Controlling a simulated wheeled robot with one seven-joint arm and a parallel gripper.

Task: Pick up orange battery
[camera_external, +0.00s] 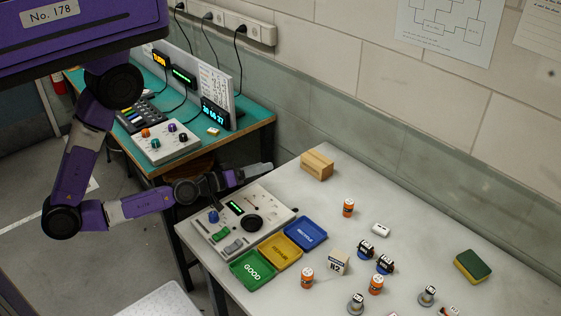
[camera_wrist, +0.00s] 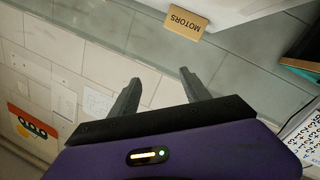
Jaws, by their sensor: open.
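Three orange batteries stand upright on the light bench in the external view. One orange battery (camera_external: 348,208) is towards the back, another orange battery (camera_external: 307,278) is at the front near the box marked R2, and a third orange battery (camera_external: 376,285) is to its right. My gripper (camera_external: 264,168) is above the back left edge of the bench, left of all three and well apart from them. In the wrist view my gripper (camera_wrist: 165,86) has its two fingers spread with nothing between them. No battery shows in the wrist view.
A control panel (camera_external: 232,229) and green (camera_external: 246,284), yellow (camera_external: 268,262) and blue (camera_external: 318,247) trays lie at the bench's left. Small motors (camera_external: 366,248) and a sponge (camera_external: 473,266) lie rightward.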

